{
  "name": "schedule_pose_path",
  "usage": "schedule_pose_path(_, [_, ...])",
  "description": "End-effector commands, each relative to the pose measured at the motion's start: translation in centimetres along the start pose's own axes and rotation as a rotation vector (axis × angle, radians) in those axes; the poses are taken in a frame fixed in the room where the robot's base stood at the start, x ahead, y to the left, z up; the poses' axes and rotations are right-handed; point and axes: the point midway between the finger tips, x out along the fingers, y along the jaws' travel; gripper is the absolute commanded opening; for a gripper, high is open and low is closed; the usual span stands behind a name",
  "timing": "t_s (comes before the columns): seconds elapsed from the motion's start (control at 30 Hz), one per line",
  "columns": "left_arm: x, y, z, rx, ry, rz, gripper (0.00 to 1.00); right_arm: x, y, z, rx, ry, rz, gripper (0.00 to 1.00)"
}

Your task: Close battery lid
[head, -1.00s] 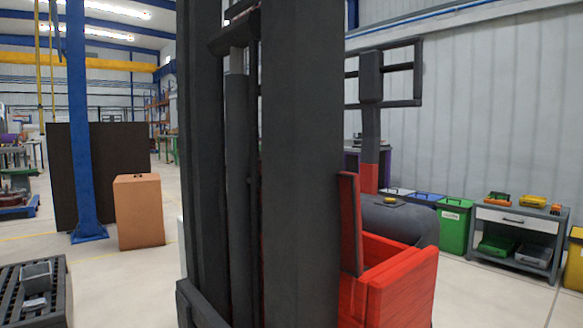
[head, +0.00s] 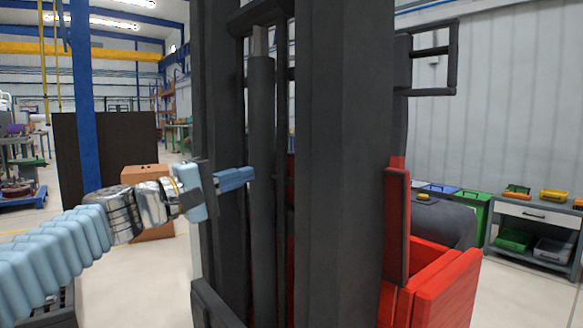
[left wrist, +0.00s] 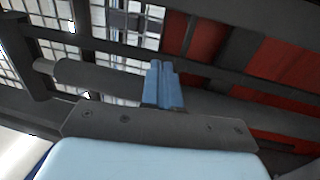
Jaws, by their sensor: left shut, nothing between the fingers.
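The red upright panel (head: 397,228), which looks like the battery lid, stands raised on the right side of the forklift. Beside it is an open-topped red box (head: 447,290), whose inside is mostly hidden. My left gripper (head: 240,178) is shut and empty in front of the dark forklift mast, left of the lid and well apart from it. Its blue fingers also show together in the left wrist view (left wrist: 163,82), with dark mast bars and red bodywork beyond. I cannot tell whether the fingers touch the mast. My right gripper is not in view.
The tall forklift mast (head: 345,150) blocks the middle of the head view, between my left gripper and the lid. A blue pillar (head: 82,110) and a cardboard box (head: 142,175) stand behind on the left. A workbench (head: 530,225) stands at the far right. Floor is clear before it.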

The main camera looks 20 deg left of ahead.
Motion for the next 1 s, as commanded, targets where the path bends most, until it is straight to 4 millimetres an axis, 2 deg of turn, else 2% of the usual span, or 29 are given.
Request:
schedule_pose_path(0.17, [2.6, 0.0, 0.0, -0.002, -0.003, -0.003, 0.0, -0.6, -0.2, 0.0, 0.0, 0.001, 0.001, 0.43])
schedule_pose_path(0.4, [7.9, 0.0, -0.1, -0.004, -0.002, -0.005, 0.0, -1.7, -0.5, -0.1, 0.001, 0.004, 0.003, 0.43])
schedule_pose_path(0.6, [11.5, 0.0, 0.0, -0.003, -0.001, -0.005, 0.0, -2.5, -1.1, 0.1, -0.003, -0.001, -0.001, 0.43])
schedule_pose_path(0.8, [13.4, -0.2, -0.1, -0.001, 0.0, -0.004, 0.0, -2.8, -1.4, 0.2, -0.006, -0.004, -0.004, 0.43])
schedule_pose_path(1.0, [13.7, -0.3, -0.1, -0.001, 0.001, -0.004, 0.0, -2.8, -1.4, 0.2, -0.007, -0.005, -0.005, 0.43])
